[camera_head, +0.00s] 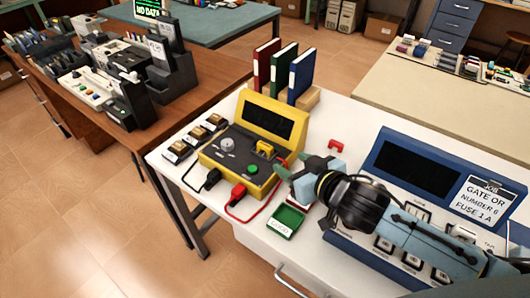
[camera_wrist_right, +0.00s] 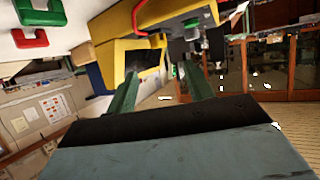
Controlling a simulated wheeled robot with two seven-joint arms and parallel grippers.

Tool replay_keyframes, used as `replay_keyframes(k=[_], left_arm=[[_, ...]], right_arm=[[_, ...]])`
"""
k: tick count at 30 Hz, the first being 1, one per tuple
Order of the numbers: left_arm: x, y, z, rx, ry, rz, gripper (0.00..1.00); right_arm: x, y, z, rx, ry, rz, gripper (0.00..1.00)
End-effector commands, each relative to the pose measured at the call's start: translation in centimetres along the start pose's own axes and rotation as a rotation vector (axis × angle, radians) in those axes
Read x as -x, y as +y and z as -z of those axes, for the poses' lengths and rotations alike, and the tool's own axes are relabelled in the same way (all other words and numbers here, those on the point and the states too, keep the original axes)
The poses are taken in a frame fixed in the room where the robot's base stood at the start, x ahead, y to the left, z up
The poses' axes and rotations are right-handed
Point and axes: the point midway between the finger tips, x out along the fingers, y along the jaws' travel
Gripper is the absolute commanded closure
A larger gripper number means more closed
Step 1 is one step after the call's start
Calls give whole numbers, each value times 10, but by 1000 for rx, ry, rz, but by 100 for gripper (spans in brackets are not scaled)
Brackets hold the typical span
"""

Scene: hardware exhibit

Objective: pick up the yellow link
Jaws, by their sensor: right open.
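The yellow link (camera_head: 265,148) is a small yellow piece on the dark top panel of a yellow tester box (camera_head: 240,178), below its screen. My right gripper (camera_head: 290,177) is to the right of the box, close to its right edge and apart from the link. In the right wrist view its two green fingers (camera_wrist_right: 160,85) are spread with nothing between them. The yellow box (camera_wrist_right: 112,60) shows beyond the fingers there; I cannot clearly make out the link in that view. My left gripper is not in view.
A red link (camera_head: 336,145) lies on the white table behind my right gripper. A green tray (camera_head: 287,222) sits in front. Red and black leads run from the box. Three binders (camera_head: 283,72) stand behind it. A blue console (camera_head: 420,170) fills the right side.

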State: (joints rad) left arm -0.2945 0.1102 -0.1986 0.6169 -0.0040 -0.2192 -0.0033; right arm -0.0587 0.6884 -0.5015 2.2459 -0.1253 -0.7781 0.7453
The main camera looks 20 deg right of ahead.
Motion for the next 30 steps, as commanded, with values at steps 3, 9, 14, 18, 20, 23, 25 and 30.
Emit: replay_keyframes(k=[3,9,14,18,20,23,25,30], left_arm=[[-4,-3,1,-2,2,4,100],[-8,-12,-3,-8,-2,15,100],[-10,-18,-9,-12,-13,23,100],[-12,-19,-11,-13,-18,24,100],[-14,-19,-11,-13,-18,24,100],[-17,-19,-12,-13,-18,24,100],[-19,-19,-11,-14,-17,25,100],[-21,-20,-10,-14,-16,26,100]], right_arm=[[-24,0,2,-1,4,-1,48],[-56,0,1,0,1,-1,48],[-66,0,1,-1,1,0,48],[-77,0,3,0,2,0,48],[-85,1,4,-1,2,-1,48],[-99,2,6,1,2,-1,48],[-108,1,5,0,1,0,48],[-118,1,5,0,1,0,48]])
